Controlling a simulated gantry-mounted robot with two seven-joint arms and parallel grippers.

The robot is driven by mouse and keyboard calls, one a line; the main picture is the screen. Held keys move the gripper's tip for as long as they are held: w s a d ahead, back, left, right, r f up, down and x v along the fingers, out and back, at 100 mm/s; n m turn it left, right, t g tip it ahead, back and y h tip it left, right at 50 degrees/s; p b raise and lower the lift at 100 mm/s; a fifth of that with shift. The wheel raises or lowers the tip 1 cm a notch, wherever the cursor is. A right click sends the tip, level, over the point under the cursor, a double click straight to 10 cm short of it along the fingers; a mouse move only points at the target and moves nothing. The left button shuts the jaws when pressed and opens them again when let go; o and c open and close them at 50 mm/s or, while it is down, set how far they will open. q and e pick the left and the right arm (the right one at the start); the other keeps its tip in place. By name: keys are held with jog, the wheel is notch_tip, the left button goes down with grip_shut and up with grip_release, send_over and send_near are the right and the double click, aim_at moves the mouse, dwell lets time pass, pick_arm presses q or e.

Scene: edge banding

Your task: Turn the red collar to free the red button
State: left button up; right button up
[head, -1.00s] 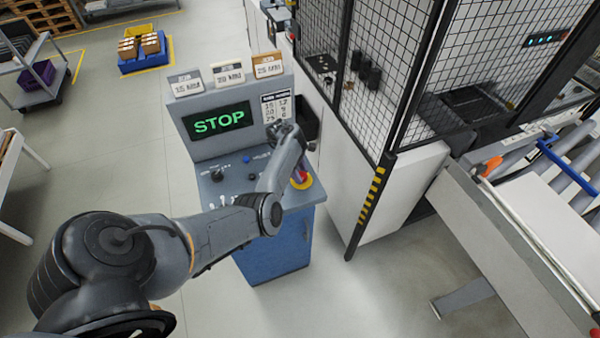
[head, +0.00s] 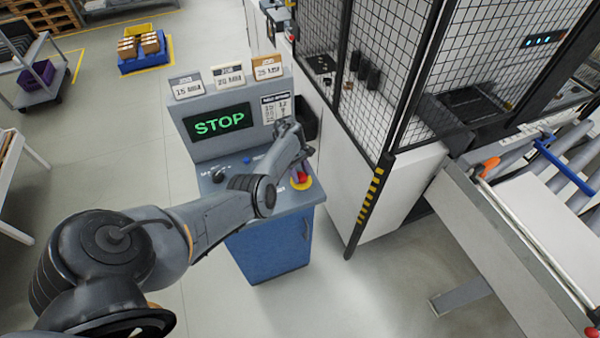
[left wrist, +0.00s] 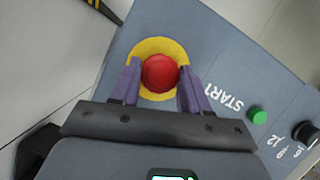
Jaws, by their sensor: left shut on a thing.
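The red button (left wrist: 160,73) sits on a round yellow plate (left wrist: 150,46) on the grey console top. In the head view the red button (head: 302,178) shows at the console's right front corner, partly behind my arm. I cannot tell the red collar apart from the button. My left gripper (left wrist: 160,68) has its purple fingers on both sides of the red part, shut on it. The console screen (head: 218,122) reads STOP in green. My right gripper is not in view.
A green START button (left wrist: 257,115) and a black knob (left wrist: 304,134) sit on the console (head: 267,237). Three labelled blocks stand on top of the screen housing. A mesh guard fence (head: 385,80) stands to the right, with a roller conveyor (head: 560,150) beyond.

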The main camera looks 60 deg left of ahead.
pick_arm(q)
jog(key=shift+m, duration=0.6)
jog(key=shift+g, duration=0.3)
jog(key=o, duration=1.1)
jog(key=shift+c, duration=0.2)
jog(key=v, duration=1)
jog(key=shift+r, duration=0.4)
jog(key=shift+a, duration=0.15)
